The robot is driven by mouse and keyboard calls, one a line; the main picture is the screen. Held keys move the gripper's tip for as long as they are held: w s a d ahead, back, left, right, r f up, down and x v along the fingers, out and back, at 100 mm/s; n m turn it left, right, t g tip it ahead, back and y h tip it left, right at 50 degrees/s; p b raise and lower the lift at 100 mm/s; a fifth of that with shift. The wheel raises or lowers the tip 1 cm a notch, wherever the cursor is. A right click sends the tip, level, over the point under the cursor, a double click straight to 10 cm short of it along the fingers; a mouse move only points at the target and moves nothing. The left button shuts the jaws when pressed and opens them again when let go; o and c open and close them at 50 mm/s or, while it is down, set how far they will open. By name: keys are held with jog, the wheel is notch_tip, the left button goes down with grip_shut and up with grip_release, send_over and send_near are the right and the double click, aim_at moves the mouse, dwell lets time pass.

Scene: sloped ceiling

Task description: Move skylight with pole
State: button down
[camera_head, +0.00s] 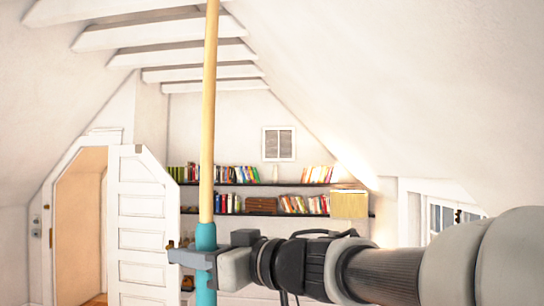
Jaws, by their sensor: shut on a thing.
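The pole (208,120) stands upright in the left half of the head view, with a light wooden shaft and a teal grip (205,268) at its lower part. My gripper (204,258) is shut on the teal grip, reaching in from the right. The pole's upper end is beyond the top edge of the picture and its lower end is beyond the bottom edge. No skylight can be made out in this view, so I cannot tell whether the pole touches one.
White beams (160,36) cross the ceiling at the upper left. A sloped ceiling (400,80) comes down on the right above a window (445,213). A white door (140,220) stands at the left. Bookshelves (262,184) line the far wall.

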jog(key=shift+w+a+r+p, duration=0.1)
jog(key=shift+a+r+p, duration=0.2)
jog(key=shift+p, duration=0.35)
jog(key=shift+r, duration=0.35)
dwell(1.1)
jog(key=shift+r, duration=1.8)
jog(key=shift+r, duration=1.25)
